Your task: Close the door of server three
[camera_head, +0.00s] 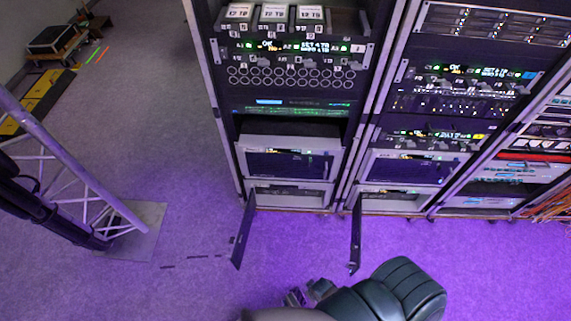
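Two dark server doors hang open at the bottom of the racks: a left door (244,236) and a right door (355,235). Each stands out from a lower unit, the left unit (288,194) and the right unit (392,198). I cannot tell which is server three, as no readable number shows. My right gripper (307,293) is at the bottom centre, between and nearer than the two doors, apart from both. It is small and partly hidden by my dark arm, so its opening is unclear. My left gripper is not in view.
A metal truss (75,170) with a black tube stands at the left on a grey base plate (138,229). Tall racks (290,100) fill the back and right. Orange cables (550,207) lie at the far right. Purple-lit carpet is clear in front of the racks.

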